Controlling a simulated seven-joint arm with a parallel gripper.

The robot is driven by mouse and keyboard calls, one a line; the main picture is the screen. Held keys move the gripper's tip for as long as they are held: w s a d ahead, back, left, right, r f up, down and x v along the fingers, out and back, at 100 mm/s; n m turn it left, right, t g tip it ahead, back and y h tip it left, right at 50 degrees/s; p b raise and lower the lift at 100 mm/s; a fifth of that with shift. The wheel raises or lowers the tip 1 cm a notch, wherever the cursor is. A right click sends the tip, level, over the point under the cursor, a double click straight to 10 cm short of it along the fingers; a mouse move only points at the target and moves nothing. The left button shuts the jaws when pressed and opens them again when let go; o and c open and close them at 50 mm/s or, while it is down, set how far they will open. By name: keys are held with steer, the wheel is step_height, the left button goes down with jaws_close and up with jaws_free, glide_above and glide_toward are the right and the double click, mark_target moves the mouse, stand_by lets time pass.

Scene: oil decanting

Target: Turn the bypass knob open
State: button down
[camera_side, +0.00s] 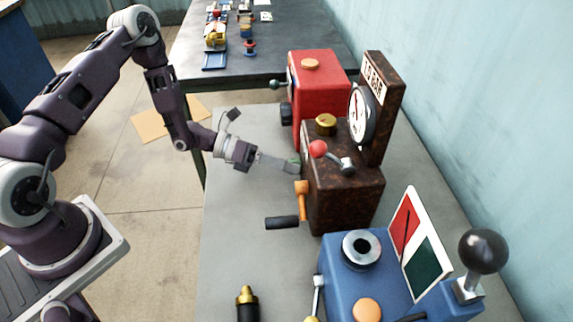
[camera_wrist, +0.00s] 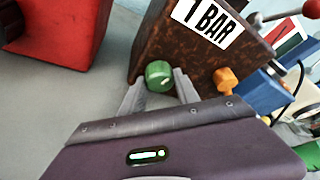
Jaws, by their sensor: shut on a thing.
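The bypass knob (camera_wrist: 159,76) is a small green knob on the face of the rusty brown box (camera_wrist: 190,45). In the wrist view it sits between the two grey fingers of my gripper (camera_wrist: 160,88), which is shut on it. In the side view my gripper (camera_side: 292,165) reaches the left face of the brown box (camera_side: 340,195), and only a sliver of green shows at the fingertips. The knob's turn angle cannot be told.
A gauge (camera_side: 362,115) and red-ball lever (camera_side: 318,149) top the brown box. An orange crank with a black handle (camera_side: 282,222) juts out near my gripper. A red box (camera_side: 320,85) stands behind, a blue box (camera_side: 345,275) in front. The table's left part is mostly bare.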

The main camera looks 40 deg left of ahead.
steer(key=m+t+y, duration=0.1)
steer(key=m, duration=0.2)
steer(key=shift+s+y, duration=0.1)
steer(key=shift+y, duration=0.3)
steer(key=m+t+y, duration=0.1)
steer(key=m, duration=0.1)
steer(key=shift+d+m, duration=0.1)
steer(key=shift+m, duration=0.2)
steer(key=m+t+y, duration=0.2)
steer(key=m, duration=0.2)
steer(key=shift+m+t, duration=0.3)
steer(key=c, duration=0.9)
jaws_free()
